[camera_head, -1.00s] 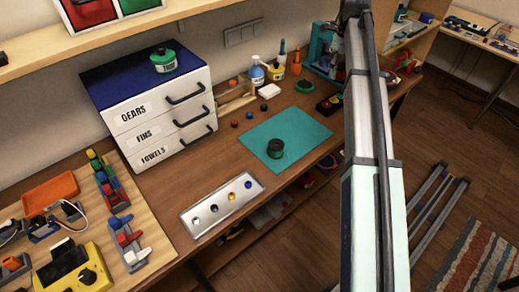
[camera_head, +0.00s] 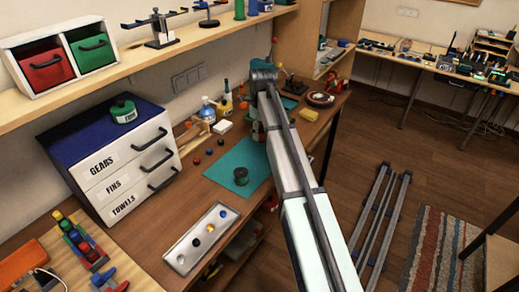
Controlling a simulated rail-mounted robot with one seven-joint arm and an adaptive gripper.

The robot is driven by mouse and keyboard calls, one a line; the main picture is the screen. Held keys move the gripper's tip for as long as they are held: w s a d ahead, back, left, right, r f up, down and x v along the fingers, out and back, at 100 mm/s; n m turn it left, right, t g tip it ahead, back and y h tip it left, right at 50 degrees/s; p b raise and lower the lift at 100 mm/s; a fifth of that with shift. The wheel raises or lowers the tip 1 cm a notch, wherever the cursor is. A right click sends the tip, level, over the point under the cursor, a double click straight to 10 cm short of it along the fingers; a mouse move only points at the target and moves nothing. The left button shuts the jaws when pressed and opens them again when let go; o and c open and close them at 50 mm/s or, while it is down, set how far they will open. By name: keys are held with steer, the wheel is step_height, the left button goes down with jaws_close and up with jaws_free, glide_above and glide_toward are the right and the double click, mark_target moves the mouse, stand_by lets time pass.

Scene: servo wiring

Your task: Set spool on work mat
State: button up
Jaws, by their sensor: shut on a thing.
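The teal work mat (camera_head: 222,168) lies flat on the wooden workbench, partly covered by my arm at its right side. A dark green and black spool (camera_head: 241,176) stands upright on the mat, near its front edge. A second, green spool with a white label (camera_head: 123,110) stands on the blue top of the drawer cabinet. My arm rises from the bottom right and crosses the bench beyond the mat. My gripper cannot be made out; the arm's end seems hidden behind the arm itself, and so is anything in it.
The white drawer cabinet (camera_head: 118,182) stands left of the mat. A metal tray (camera_head: 190,252) with several small round parts lies in front. Bottles (camera_head: 207,110) and small loose parts stand behind the mat. A shelf (camera_head: 150,60) runs above the bench.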

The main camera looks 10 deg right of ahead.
mark_target(260, 157)
step_height(260, 157, down, 10)
steer(key=shift+r+p, duration=0.1)
steer(key=shift+p, duration=0.85)
steer(key=o, duration=1.2)
step_height(260, 157, up, 12)
steer(key=b, duration=0.3)
